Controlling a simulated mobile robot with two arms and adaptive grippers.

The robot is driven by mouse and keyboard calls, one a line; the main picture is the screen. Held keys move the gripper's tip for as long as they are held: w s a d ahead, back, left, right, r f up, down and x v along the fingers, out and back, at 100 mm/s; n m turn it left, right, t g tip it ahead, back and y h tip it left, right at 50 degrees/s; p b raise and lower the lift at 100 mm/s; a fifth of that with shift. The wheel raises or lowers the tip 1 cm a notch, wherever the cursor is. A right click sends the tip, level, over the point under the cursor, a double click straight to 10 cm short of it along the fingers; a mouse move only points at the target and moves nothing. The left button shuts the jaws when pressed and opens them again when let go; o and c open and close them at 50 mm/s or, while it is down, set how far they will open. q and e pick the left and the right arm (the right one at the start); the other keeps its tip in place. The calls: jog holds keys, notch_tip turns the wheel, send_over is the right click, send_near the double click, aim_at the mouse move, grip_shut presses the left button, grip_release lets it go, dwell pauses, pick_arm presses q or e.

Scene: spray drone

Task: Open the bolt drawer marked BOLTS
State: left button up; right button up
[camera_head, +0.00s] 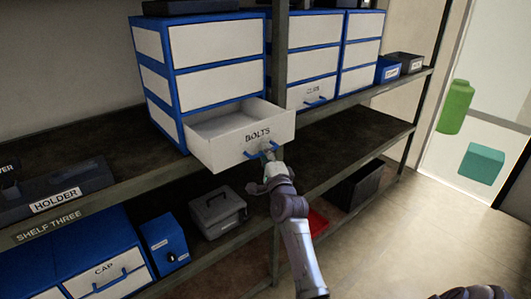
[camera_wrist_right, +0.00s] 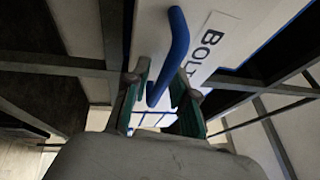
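The drawer marked BOLTS (camera_head: 250,142) is the lowest drawer of a blue and white cabinet (camera_head: 205,70) on the shelf. It is pulled well out, and the part of its inside that shows looks empty. Its blue handle (camera_wrist_right: 177,50) runs down between the fingers in the right wrist view. My right gripper (camera_head: 268,160) is at the handle in front of the drawer. In the right wrist view its green-padded fingers (camera_wrist_right: 158,93) stand apart, one on each side of the handle's end, with gaps visible. My left gripper is not in view.
A shelf post (camera_head: 279,60) stands right beside the drawer. A second cabinet (camera_head: 314,60) with a labelled drawer is to the right. Below are a grey toolbox (camera_head: 217,212), a blue box (camera_head: 164,243) and a CAP drawer (camera_head: 108,275). Floor at right is clear.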

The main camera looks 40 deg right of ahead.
jog(key=shift+o, duration=0.3)
jog(key=shift+s, duration=0.1)
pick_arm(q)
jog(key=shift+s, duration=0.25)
pick_arm(e)
jog(key=v, duration=1.2)
